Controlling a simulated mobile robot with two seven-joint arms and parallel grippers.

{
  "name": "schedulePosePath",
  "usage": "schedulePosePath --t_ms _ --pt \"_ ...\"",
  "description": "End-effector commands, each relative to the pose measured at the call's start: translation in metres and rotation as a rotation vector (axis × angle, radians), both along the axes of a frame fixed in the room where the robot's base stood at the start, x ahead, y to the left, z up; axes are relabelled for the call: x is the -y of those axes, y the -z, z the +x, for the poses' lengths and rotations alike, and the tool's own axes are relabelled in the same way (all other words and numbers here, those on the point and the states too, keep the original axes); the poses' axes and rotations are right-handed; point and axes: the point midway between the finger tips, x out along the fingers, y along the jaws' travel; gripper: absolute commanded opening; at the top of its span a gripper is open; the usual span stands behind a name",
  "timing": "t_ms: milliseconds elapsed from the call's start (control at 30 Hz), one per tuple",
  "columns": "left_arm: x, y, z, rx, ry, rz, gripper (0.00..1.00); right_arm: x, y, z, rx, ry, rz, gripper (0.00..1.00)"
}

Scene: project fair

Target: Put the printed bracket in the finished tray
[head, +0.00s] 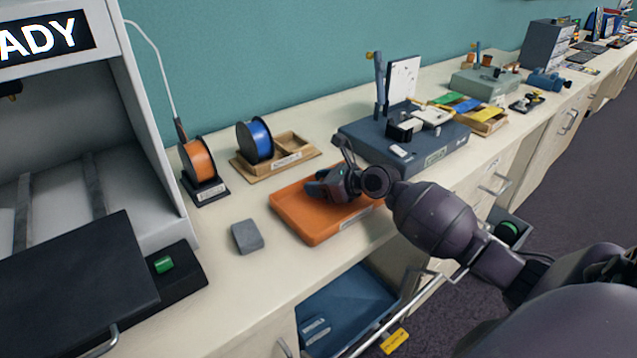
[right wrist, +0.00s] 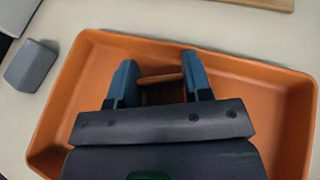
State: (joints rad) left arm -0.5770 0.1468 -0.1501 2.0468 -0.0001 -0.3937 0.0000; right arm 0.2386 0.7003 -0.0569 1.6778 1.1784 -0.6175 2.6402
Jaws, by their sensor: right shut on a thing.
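The finished tray is most likely the shallow orange tray (head: 300,222) on the bench; its label is too small to read. It also fills most of the right wrist view (right wrist: 275,95). My right gripper (head: 318,187) is over the tray. In the right wrist view its two blue-grey fingers (right wrist: 158,72) are shut on an orange-brown piece, seemingly the printed bracket (right wrist: 160,79). Most of the piece is hidden by the gripper, and I cannot tell whether it touches the tray floor. My left gripper is not in view.
A grey block (head: 246,236) lies left of the tray. An orange spool (head: 199,160) and a blue spool (head: 254,140) stand behind. A printer (head: 160,120) is at left, a blue-grey workstation (head: 440,152) at right. A drawer (head: 345,300) is open below the bench edge.

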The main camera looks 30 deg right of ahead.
Motion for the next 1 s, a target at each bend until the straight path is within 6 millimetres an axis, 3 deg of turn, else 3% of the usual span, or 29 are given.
schedulePosePath --t_ms 100,467,800,1000 --pt "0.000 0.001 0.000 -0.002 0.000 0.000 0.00 0.000 0.001 0.000 0.000 0.000 0.000 0.56" --pt "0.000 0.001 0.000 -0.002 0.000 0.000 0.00 0.001 -0.003 -0.002 0.000 0.000 0.000 0.56" --pt "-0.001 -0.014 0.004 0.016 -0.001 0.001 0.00 0.024 -0.026 -0.047 0.002 0.001 -0.001 0.56" --pt "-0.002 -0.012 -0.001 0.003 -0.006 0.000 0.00 0.038 -0.038 -0.076 0.000 0.000 -0.001 0.56"
